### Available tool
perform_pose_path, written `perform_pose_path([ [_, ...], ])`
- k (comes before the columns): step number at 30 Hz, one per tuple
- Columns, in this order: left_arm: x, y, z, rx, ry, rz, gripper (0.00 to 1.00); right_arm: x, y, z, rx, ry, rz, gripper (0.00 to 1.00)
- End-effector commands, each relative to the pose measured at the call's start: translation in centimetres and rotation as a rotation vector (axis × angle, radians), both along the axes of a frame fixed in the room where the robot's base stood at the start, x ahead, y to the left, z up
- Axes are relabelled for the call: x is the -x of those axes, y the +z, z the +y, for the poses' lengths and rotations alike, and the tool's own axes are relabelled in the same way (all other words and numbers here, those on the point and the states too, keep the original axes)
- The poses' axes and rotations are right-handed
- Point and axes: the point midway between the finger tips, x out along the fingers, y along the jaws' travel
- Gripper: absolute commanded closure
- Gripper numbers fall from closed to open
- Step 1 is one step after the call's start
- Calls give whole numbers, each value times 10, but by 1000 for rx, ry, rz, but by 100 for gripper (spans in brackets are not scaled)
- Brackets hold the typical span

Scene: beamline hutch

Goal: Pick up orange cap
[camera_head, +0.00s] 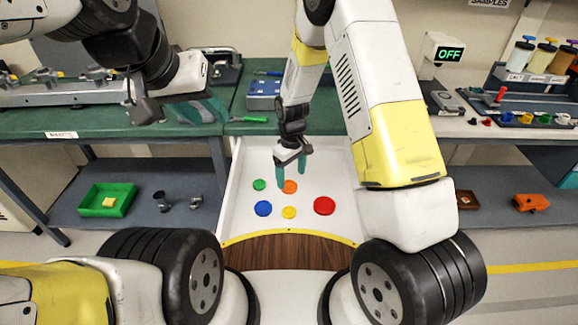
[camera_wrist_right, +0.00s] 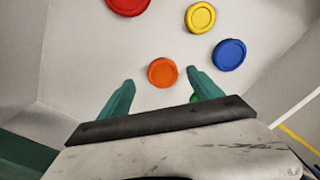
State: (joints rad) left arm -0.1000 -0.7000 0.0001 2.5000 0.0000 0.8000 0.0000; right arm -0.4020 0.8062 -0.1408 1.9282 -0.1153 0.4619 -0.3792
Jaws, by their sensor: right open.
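The orange cap (camera_head: 290,187) lies flat in the white drawer (camera_head: 240,215), among other round caps. My right gripper (camera_head: 292,177) is open and points down over it, with the teal fingers to either side in the picture. In the right wrist view the orange cap (camera_wrist_right: 162,72) shows just beyond the gap between the open fingertips (camera_wrist_right: 159,77), with nothing held. My left gripper (camera_head: 205,107) is at the upper left, near the green bench top, seen from the side; its finger gap is not clear.
In the drawer, a green cap (camera_head: 259,185) is left of the orange one; blue (camera_head: 263,208), yellow (camera_head: 289,212) and red (camera_head: 324,206) caps lie nearer. The green bench (camera_head: 150,125) and the right bench (camera_head: 500,133) flank the drawer. A green tray (camera_head: 90,200) sits on the left shelf.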

Motion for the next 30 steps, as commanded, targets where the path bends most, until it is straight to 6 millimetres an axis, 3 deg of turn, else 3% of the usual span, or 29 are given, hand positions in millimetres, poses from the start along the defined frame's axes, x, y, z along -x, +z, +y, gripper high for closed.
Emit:
perform_pose_path([
  [7, 0, 0, 0, 0, 0, 0, 64, 2, -35, 3, 1, 1, 2, 25],
  [16, 0, 0, 0, 0, 0, 0, 64, 2, -38, 3, 0, 0, 0, 27],
  [25, 0, 0, 0, 0, 0, 0, 64, 2, -38, 3, 1, 0, 1, 86],
  [30, 0, 0, 0, 0, 0, 0, 64, 2, -38, 3, 1, 0, 1, 89],
])
